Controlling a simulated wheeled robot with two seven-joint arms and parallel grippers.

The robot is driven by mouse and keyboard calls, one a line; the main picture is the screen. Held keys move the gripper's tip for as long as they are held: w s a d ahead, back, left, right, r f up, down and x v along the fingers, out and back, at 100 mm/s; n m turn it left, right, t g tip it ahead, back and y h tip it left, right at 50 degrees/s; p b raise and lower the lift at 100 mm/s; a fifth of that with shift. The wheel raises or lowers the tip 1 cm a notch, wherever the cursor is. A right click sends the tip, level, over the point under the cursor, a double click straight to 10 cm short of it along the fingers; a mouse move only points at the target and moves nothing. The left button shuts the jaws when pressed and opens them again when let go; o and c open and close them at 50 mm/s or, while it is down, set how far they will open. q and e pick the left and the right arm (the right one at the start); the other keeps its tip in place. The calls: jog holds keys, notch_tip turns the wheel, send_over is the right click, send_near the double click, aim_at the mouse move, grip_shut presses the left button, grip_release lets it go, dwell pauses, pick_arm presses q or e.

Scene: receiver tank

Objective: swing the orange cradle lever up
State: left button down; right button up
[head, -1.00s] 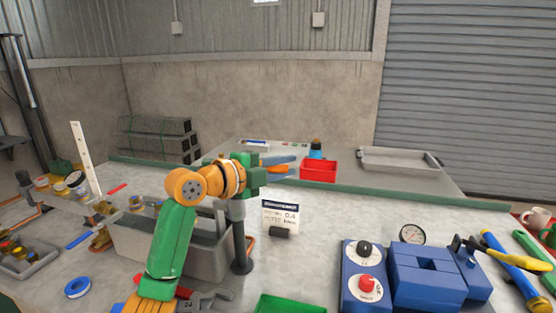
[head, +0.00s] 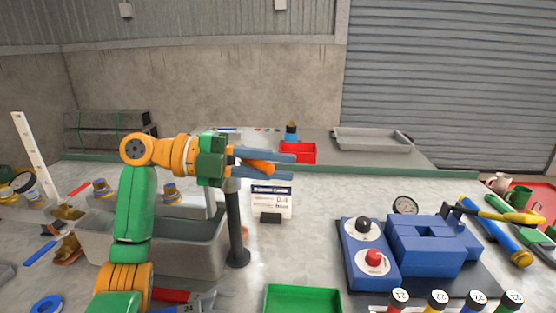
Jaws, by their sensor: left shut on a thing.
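The orange cradle lever (head: 258,167) shows as a short orange piece between the blue-grey fingers of my left gripper (head: 268,164). The gripper is shut on it and points right, well above the workbench. Most of the lever is hidden by the fingers and the green gripper body. A dark upright post (head: 236,230) stands just below the gripper; its upper end is partly hidden behind the arm, so I cannot tell how the lever joins it. My right gripper is out of view.
A grey open tank (head: 190,252) sits behind my left arm. A small display sign (head: 271,198) stands right of the post. A red bin (head: 297,152) is behind. A green tray (head: 302,299), a blue control box (head: 367,255) and blue blocks (head: 425,246) are in front and right.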

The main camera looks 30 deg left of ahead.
aim_at(256, 167)
pick_arm(q)
jog(key=shift+s+f+m+g+h, duration=0.1)
jog(key=shift+s+m+g+h, duration=0.4)
jog(key=shift+s+m+g, duration=0.3)
jog(key=c, duration=0.8)
grip_release()
jog(key=shift+o, duration=0.2)
jog(key=shift+a, duration=0.1)
jog(key=v, duration=0.7)
jog(key=shift+w+a, duration=0.1)
